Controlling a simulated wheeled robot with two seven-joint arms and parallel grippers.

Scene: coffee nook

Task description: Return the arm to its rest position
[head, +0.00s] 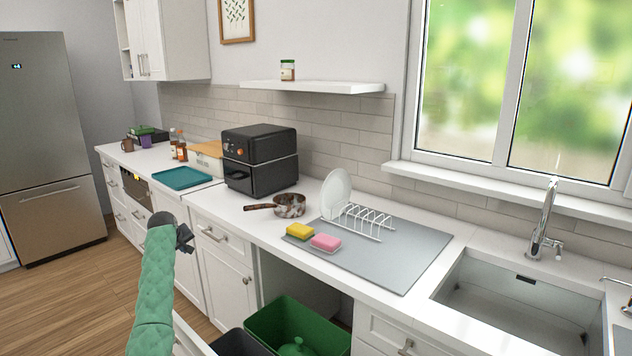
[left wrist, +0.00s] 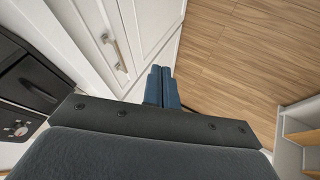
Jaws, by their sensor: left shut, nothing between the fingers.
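My left arm, in a quilted green sleeve, rises from the bottom of the head view. Its dark left gripper (head: 184,238) is in front of the white lower cabinets, left of the open cabinet bay. In the left wrist view the two blue-grey fingers of this gripper (left wrist: 163,84) lie side by side, shut, with nothing between them. They point past a white cabinet door (left wrist: 112,32) toward the wooden floor (left wrist: 235,55). My right arm and gripper are in neither view.
The counter holds a black air fryer (head: 260,160), a pan (head: 290,205), a teal tray (head: 181,178), a dish rack (head: 358,219) and two sponges. Below it is a pulled-out green bin (head: 318,316). The sink (head: 520,302) is at right. Floor at left is clear.

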